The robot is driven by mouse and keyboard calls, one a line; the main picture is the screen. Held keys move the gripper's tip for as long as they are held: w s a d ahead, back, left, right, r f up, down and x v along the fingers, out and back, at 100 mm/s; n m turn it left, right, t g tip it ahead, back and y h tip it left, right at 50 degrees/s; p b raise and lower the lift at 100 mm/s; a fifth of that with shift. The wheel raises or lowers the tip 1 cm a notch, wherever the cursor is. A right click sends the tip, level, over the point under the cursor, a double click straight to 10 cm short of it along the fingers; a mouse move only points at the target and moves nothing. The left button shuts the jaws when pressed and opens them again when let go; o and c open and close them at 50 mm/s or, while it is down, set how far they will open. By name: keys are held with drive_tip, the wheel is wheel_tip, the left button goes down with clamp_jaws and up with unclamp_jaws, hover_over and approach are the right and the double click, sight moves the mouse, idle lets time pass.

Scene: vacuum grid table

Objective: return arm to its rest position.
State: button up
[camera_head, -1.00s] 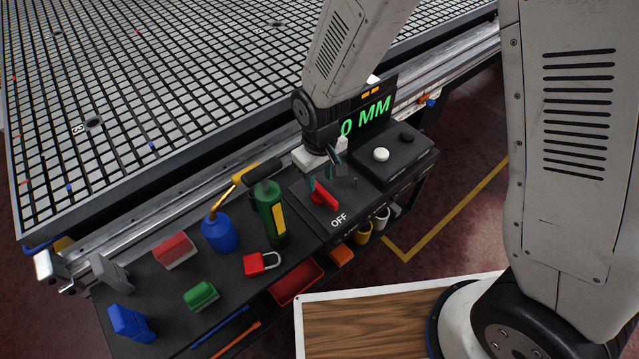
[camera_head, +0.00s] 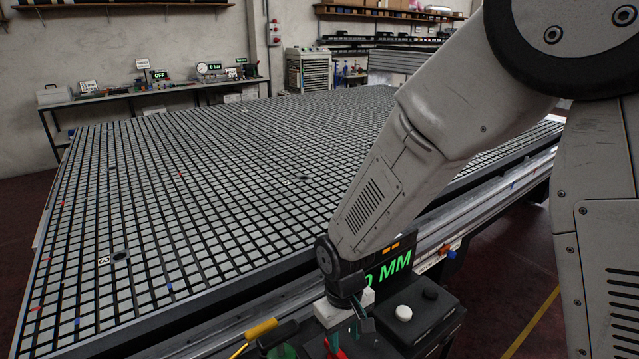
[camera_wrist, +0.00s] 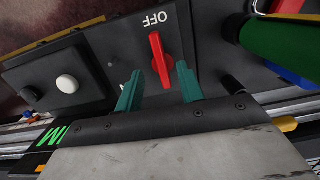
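My gripper (camera_wrist: 158,68) is over the small black control box with the red rotary switch (camera_wrist: 158,58). In the wrist view its two teal fingers stand apart, one to each side of the switch's near end, with gaps between them and the red handle. The switch handle points roughly toward the printed word OFF (camera_wrist: 154,19). In the head view my gripper (camera_head: 350,326) hangs low at the bottom edge, and only a bit of the red switch (camera_head: 337,349) shows below it.
A large gridded vacuum table (camera_head: 230,190) fills the middle. A display reading 0 MM (camera_head: 391,268) and a box with white and black buttons (camera_head: 416,318) stand right of my gripper. A green bottle (camera_wrist: 281,36) is close by. Wall benches stand behind.

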drive_tip(key=s+d+r+m+t, duration=0.1)
drive_tip(key=s+d+r+m, duration=0.2)
drive_tip(key=s+d+r, duration=0.5)
drive_tip(key=s+d+r+m+t, duration=0.1)
drive_tip(key=s+d+r+m, duration=0.2)
drive_tip(key=s+d+r, duration=0.6)
drive_tip(key=d+r, duration=0.4)
drive_tip(key=r, duration=0.4)
drive_tip(key=shift+m+y, duration=0.3)
drive_tip(key=shift+a, duration=0.1)
